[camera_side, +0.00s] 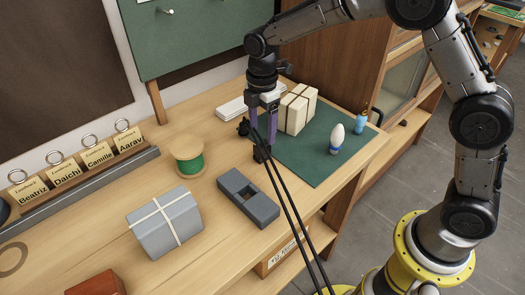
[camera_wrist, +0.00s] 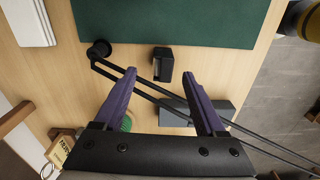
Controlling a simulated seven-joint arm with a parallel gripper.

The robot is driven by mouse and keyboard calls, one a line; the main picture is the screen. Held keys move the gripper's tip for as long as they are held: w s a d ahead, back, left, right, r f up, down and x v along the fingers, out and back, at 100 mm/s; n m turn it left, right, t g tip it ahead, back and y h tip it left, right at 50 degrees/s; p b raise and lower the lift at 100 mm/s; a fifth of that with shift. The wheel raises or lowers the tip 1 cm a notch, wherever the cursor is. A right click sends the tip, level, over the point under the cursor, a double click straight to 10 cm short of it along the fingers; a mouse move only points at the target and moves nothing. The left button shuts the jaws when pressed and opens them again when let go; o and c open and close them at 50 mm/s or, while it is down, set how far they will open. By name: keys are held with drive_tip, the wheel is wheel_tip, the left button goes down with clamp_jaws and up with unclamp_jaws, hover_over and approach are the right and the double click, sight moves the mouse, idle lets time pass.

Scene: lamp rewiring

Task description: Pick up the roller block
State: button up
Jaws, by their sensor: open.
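A small black block (camera_wrist: 163,63), which looks like the roller block, stands on the wooden bench near the green mat's edge. It shows in the side view (camera_side: 261,153) just below my fingertips. My gripper (camera_side: 263,135) points down with purple fingers and is open and empty. In the wrist view, my gripper (camera_wrist: 160,73) has its fingertips on either side of the block's lower part in the picture. I cannot tell how high the fingertips are above it, and no contact shows.
Two dark cables (camera_side: 290,211) run from a round black piece (camera_wrist: 98,50) across the bench, passing under my fingers in the wrist view. A slotted grey block (camera_side: 248,197), green spool (camera_side: 188,159) and grey tied box (camera_side: 165,222) stand nearby. A green mat (camera_side: 315,170) holds an egg-shaped object (camera_side: 337,136).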

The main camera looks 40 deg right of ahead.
sight(262, 143)
drive_tip(key=shift+s+a+f, duration=0.1)
drive_tip(key=shift+f, duration=1.2)
drive_tip(key=shift+s+a+f, duration=0.1)
drive_tip(key=shift+f, duration=1.2)
clamp_jaws()
